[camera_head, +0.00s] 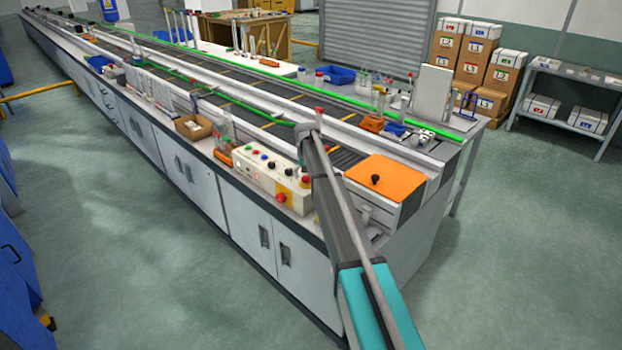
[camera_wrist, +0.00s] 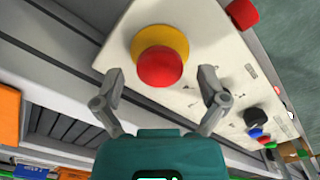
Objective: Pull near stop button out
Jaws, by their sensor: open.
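The near stop button (camera_wrist: 160,66) is a round red knob on a yellow collar, on the pale control box (camera_wrist: 205,45). In the head view, the red button (camera_head: 306,180) shows at the near end of the control box (camera_head: 262,171), beside my arm. In the wrist view, my gripper (camera_wrist: 161,74) is open, with one finger on each side of the red knob. A gap shows between each finger and the knob; I cannot tell the depth between them. In the head view my arm hides the fingers.
Another red knob (camera_wrist: 242,13) sits by the box's edge. Smaller black, blue and red controls (camera_wrist: 256,126) lie to the right. An orange mat (camera_head: 386,178) is right of my arm; a cardboard box (camera_head: 193,127) stands farther along the bench. Open floor lies in front.

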